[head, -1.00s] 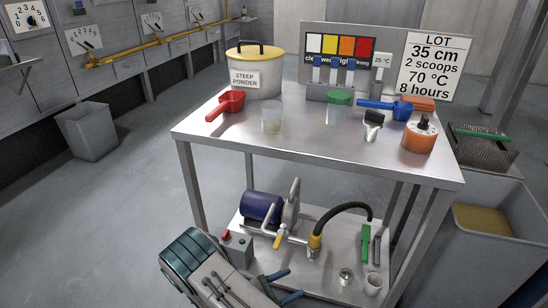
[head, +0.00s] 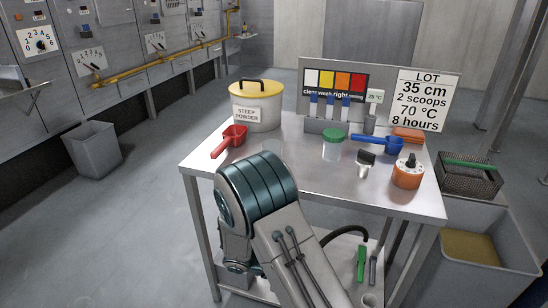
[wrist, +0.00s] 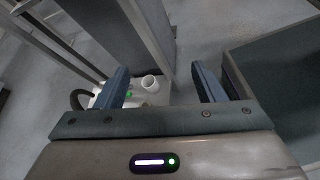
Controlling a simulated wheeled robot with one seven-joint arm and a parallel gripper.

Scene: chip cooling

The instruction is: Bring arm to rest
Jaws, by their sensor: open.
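My gripper (wrist: 160,70) shows in the wrist view with its two blue fingers spread wide and nothing between them. It points down over the floor and the lower shelf, and a small white cup (wrist: 150,83) on that shelf shows beyond the fingers. In the head view my arm rises in front of the steel table (head: 310,180), its elbow covering part of the table's near left edge. The gripper itself is outside the head view. The elbow hides most of the pump on the lower shelf.
The tabletop holds a yellow-lidded pot (head: 257,107), a red scoop (head: 230,140), a green-lidded jar (head: 333,145), a blue scoop (head: 385,144) and an orange timer (head: 407,173). A grey bin (head: 490,250) stands at right; another bin (head: 96,150) stands at left.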

